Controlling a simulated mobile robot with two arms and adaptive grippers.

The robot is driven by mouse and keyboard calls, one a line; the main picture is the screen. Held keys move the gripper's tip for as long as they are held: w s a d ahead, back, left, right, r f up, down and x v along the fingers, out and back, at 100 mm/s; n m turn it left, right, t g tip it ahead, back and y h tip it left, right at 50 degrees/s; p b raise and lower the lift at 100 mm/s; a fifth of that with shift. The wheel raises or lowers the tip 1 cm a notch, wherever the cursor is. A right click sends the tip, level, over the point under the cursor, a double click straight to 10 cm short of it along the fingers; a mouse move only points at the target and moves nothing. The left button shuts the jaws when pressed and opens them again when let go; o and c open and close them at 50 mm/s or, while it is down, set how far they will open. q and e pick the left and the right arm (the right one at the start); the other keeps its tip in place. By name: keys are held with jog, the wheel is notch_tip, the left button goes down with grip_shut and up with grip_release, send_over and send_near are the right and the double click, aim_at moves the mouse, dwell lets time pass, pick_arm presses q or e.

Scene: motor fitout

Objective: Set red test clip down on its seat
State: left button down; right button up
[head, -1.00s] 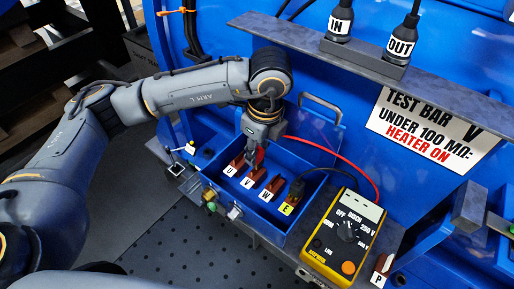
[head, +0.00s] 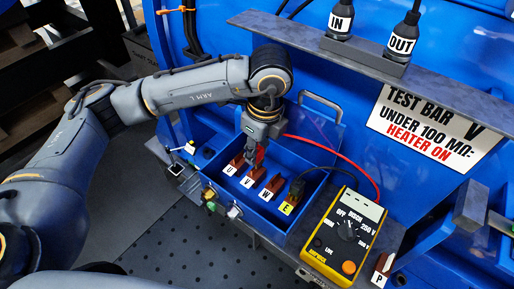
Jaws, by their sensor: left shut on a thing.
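My left gripper (head: 256,154) is shut on the red test clip (head: 261,154), mostly hidden by the fingers. It is low over the blue terminal box, at the brown terminal posts labelled U (head: 237,160) and V (head: 254,176). I cannot tell whether the clip touches a post. A red lead (head: 335,150) runs from the clip's side to the yellow insulation tester (head: 342,240). My right gripper is not in view.
The W post (head: 273,186) and the E post with a black clip (head: 296,188) stand to the right in the box (head: 262,208). A grey ledge (head: 300,32) with the IN and OUT plugs overhangs behind. A P post (head: 383,266) is at lower right.

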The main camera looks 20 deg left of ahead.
aim_at(259, 149)
pick_arm(q)
jog(key=shift+b, duration=0.4)
dwell(0.8)
jog(key=shift+f, duration=0.2)
jog(key=shift+f+b, duration=0.3)
jog(key=shift+b, duration=0.25)
jog(key=shift+f+b, duration=1)
jog(key=shift+f, duration=0.05)
jog(key=c, duration=1)
grip_release()
jog(key=shift+r, duration=0.15)
jog(key=r, duration=0.4)
jog(key=d+r, duration=0.1)
jog(key=r, duration=0.2)
jog(key=shift+s+r, duration=0.1)
jog(key=shift+s, duration=0.05)
